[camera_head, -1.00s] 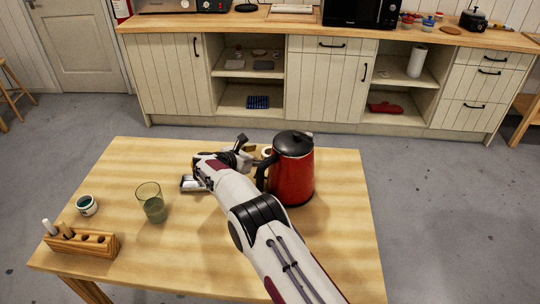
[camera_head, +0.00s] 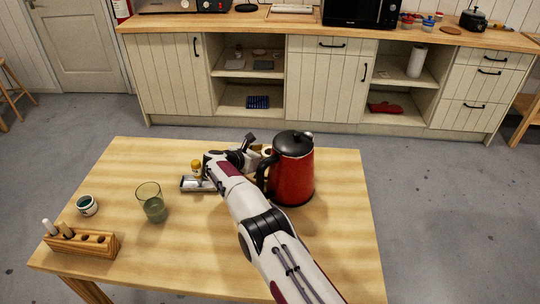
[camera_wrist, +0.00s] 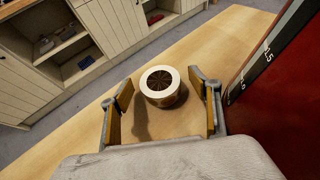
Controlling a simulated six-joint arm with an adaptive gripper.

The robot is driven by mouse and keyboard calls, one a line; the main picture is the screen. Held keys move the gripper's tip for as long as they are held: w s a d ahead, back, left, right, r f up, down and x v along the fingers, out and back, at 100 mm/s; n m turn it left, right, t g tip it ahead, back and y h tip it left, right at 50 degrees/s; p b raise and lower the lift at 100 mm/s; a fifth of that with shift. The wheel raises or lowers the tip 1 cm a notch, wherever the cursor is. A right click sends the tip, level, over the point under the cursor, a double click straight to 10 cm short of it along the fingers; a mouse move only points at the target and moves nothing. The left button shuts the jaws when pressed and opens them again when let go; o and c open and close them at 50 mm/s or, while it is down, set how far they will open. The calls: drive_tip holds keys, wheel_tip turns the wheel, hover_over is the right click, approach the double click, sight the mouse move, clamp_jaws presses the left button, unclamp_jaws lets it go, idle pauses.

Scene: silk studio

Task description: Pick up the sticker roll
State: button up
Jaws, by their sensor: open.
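The sticker roll (camera_wrist: 161,86) is a short cylinder with a white rim and a dark ribbed core. It stands on the wooden table in the wrist view, a little ahead of and between my fingertips. In the head view only a bit of the roll (camera_head: 266,150) shows, beside the kettle and partly hidden. My gripper (camera_wrist: 166,96) is open, with one tan-padded finger on each side of the roll and visible gaps between. In the head view my gripper (camera_head: 250,150) is at the far side of the table, left of the red kettle.
The red kettle (camera_head: 293,178) stands close to the right of my gripper; its side (camera_wrist: 275,85) fills the wrist view's right. A grey tray (camera_head: 190,184) with a yellow-topped item lies left. A glass (camera_head: 152,205), small jar (camera_head: 87,205) and wooden holder (camera_head: 78,243) stand further left.

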sight(267, 154)
idle(0.3)
drive_tip(key=c, duration=1.2)
drive_tip(key=shift+r, duration=0.15)
wheel_tip(267, 154, up, 10)
idle(0.6)
